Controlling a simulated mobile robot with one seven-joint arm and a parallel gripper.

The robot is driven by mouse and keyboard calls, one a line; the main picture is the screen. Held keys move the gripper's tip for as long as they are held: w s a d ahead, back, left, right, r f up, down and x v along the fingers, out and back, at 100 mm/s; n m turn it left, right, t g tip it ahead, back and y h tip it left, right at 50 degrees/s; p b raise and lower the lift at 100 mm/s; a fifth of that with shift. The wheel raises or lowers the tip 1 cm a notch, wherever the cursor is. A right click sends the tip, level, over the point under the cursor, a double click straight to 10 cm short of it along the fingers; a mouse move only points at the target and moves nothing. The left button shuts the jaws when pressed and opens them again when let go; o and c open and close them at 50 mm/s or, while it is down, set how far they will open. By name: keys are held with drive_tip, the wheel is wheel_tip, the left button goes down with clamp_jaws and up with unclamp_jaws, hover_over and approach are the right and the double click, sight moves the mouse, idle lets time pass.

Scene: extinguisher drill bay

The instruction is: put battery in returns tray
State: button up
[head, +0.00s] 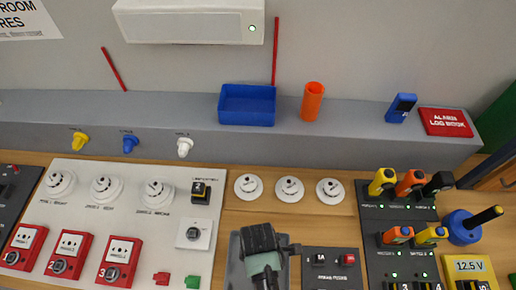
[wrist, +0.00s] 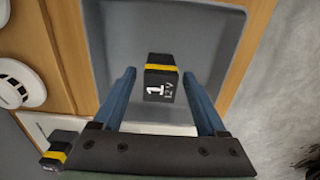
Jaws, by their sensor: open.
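A black battery with a yellow band, marked 1 and 12 V (wrist: 161,84), lies in a grey tray (wrist: 205,32), which carries no readable label. My gripper (wrist: 159,74) is open over the tray, with one blue finger on each side of the battery and gaps visible between. In the head view, my gripper (head: 266,272) is above the grey tray (head: 234,262) at the bottom centre and hides the battery there.
A blue bin (head: 247,106) and an orange cup (head: 312,102) stand on the rear ledge. Several batteries stand in the dark charger panel (head: 375,225) at right. A small switch panel (head: 332,280) is close right of the tray. Round detectors (head: 290,189) lie behind it.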

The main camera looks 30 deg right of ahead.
drive_tip(key=shift+r, duration=0.1)
wheel_tip(320, 180, up, 12)
drive_tip(key=shift+b, duration=0.3)
drive_tip(key=shift+r, duration=0.1)
drive_tip(key=w+r+m+t+h, duration=0.1)
drive_tip(key=w+r+m+t, duration=0.35)
drive_tip(key=w+r, duration=0.75)
drive_tip(key=w+r+m+t+h, duration=0.1)
drive_tip(key=w+r+t, duration=0.75)
drive_tip(key=r, duration=0.65)
drive_tip(key=s+a+r+m+t, duration=0.15)
drive_tip(key=r+t, duration=0.25)
drive_tip(key=r, duration=0.6)
drive_tip(key=s+a+r+m+t, duration=0.1)
drive_tip(key=a+r+t, duration=0.2)
drive_tip(key=r, duration=0.7)
drive_tip(key=s+a+r+m+t, duration=0.1)
drive_tip(key=a+r+m+t, duration=0.2)
drive_tip(key=r, duration=0.7)
drive_tip(key=s+a+r+t+y, duration=0.1)
drive_tip(key=s+r+t, duration=0.3)
drive_tip(key=s+r, duration=0.2)
wheel_tip(320, 180, up, 2)
drive_tip(key=shift+a+r+y, duration=0.15)
drive_tip(key=shift+a+y, duration=0.15)
drive_tip(key=shift+a, duration=0.05)
